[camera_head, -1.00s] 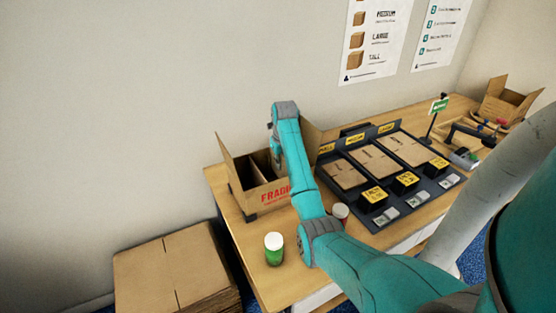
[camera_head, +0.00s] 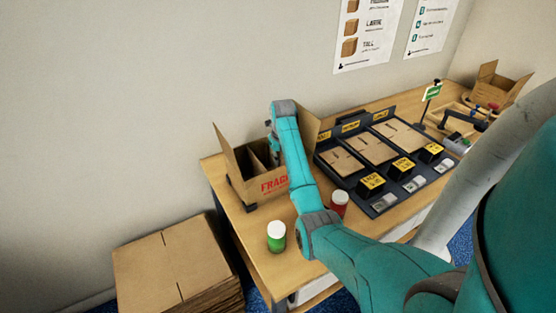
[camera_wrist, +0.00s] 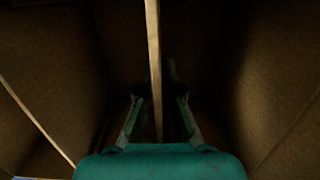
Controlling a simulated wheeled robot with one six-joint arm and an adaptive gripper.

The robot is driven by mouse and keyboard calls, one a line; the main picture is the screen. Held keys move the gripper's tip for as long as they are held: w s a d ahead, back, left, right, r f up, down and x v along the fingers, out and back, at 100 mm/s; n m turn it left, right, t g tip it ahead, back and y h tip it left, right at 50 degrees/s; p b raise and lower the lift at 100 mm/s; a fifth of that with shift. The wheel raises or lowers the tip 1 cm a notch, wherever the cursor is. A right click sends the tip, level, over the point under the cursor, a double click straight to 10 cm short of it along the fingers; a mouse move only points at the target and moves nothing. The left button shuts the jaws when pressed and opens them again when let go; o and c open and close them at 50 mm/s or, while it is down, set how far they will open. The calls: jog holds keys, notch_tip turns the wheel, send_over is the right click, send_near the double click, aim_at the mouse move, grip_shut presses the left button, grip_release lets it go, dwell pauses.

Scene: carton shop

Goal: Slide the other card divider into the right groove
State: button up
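The open brown carton (camera_head: 228,155) with red "FRAGILE" print stands at the left end of the bench, and my arm covers its right part. A card divider stands upright inside it; its pale top edge (camera_wrist: 153,45) runs down the middle of the wrist view. My gripper (camera_wrist: 160,102) points down into the carton, one finger on each side of the divider. Dark gaps show between the fingers and the card, so it looks open, though the fingertips are in shadow. In the head view my gripper is mostly hidden behind my arm. The grooves cannot be made out.
A green jar (camera_head: 276,236) and a red jar (camera_head: 339,203), both white-lidded, stand in front of the carton. A dark rack (camera_head: 378,205) with flat cartons is to the right. Stacked cardboard (camera_head: 170,262) lies at the lower left. The wall is close behind.

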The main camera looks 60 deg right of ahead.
jog(key=o, duration=0.5)
jog(key=shift+c, duration=0.2)
jog(key=r, duration=0.7)
jog(key=shift+s+a+r, duration=0.2)
jog(key=shift+s, duration=0.2)
jog(key=shift+w, duration=0.1)
